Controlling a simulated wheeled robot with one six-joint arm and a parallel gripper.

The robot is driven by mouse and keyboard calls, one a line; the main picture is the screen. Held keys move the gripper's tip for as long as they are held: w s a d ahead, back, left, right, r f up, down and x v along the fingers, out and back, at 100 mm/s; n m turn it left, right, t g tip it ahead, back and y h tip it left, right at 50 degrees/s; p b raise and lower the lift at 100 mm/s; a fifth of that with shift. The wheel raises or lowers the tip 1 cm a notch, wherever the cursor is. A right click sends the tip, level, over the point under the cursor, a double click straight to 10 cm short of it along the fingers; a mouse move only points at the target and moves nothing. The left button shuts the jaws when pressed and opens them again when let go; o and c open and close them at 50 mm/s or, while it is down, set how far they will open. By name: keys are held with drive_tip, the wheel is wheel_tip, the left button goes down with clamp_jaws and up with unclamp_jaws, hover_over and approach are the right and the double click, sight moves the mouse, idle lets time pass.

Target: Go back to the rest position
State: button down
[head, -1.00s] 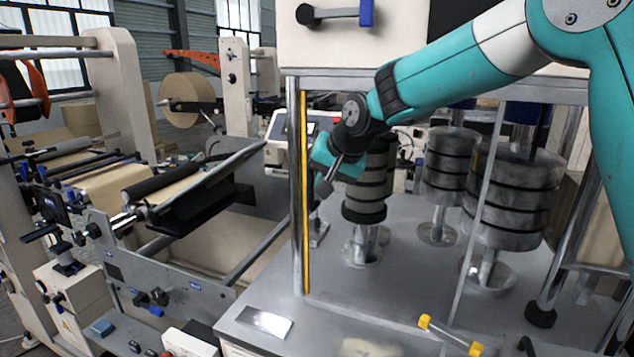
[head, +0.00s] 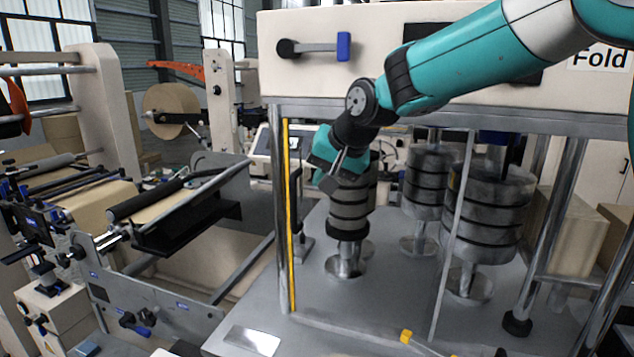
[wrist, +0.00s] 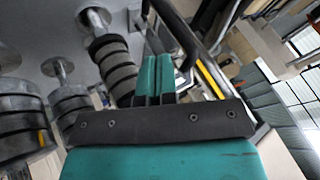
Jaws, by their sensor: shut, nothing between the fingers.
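My gripper (head: 335,172) is at the end of the teal arm, in front of the folding machine's post and roller stacks in the head view. It points down and to the left. In the wrist view its two teal fingers (wrist: 156,80) lie side by side, closed together. Nothing is held between them.
Behind my gripper stands a dark ringed roller stack (head: 350,212), with more stacks (head: 487,215) to the right. A metal post with a yellow strip (head: 291,215) rises just left. The cream housing (head: 385,60) with a blue-handled lever (head: 343,46) is above. A yellow-ended rod (head: 407,337) lies in front.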

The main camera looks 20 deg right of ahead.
drive_tip(key=s+f+n+g+b, duration=0.2)
drive_tip(key=s+f, duration=0.4)
drive_tip(key=s, duration=0.5)
drive_tip(key=s+a+f+n+g+b, duration=0.1)
drive_tip(key=s+f+n+b, duration=0.4)
drive_tip(key=s, duration=0.6)
drive_tip(key=s+f+n+g+b, duration=0.3)
drive_tip(key=s+f+b, duration=0.2)
drive_tip(key=s, duration=0.6)
wheel_tip(320, 180, down, 2)
drive_tip(key=shift+s+a+f+g+y, duration=0.1)
drive_tip(key=shift+s+a+g+y, duration=0.05)
drive_tip(key=shift+a+g+y, duration=0.2)
drive_tip(key=shift+a, duration=0.1)
